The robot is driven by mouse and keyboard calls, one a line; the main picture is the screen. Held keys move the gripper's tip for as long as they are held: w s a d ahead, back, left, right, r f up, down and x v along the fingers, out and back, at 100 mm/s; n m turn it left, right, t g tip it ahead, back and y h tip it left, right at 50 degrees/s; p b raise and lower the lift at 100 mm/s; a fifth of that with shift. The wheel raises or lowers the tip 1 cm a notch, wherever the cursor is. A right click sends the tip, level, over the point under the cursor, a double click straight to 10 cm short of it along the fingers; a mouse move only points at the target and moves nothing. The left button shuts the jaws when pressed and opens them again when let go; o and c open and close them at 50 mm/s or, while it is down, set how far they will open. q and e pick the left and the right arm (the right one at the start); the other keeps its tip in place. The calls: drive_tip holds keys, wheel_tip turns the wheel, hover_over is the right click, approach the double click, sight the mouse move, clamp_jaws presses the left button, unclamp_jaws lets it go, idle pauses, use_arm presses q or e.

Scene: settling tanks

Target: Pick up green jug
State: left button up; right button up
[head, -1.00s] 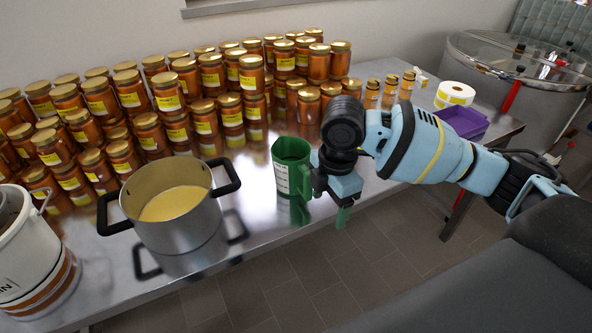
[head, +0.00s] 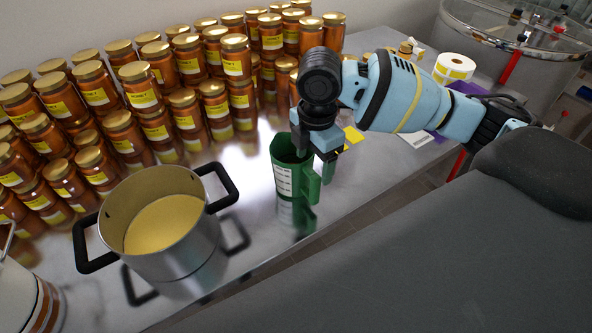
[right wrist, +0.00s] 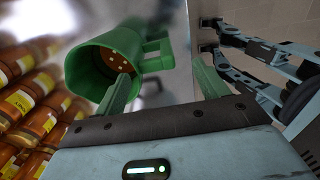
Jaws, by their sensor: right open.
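The green jug (head: 284,178) stands upright on the steel table, with a white label on its side and its handle toward the right. My right gripper (head: 315,157) is open and empty, pointing down at the jug's rim on the handle side. In the right wrist view the jug (right wrist: 92,62) shows its open mouth, and one finger overlaps the mouth's near edge. The handle (right wrist: 154,56) appears between the two fingers (right wrist: 162,76). I cannot tell whether a finger touches the jug. My left gripper is not in view.
A steel pot (head: 172,260) with black handles and yellow contents stands left of the jug. Stacked honey jars (head: 140,95) fill the table's back. A white tub (head: 30,300) is at the lower left. A label roll (head: 455,66) lies at the right. The table's front edge is close to the jug.

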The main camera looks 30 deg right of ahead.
sight(312, 171)
drive_tip(key=shift+w+f, duration=0.2)
drive_tip(key=shift+f, duration=3.45)
drive_tip(key=c, duration=1.1)
drive_tip(key=shift+r, duration=0.15)
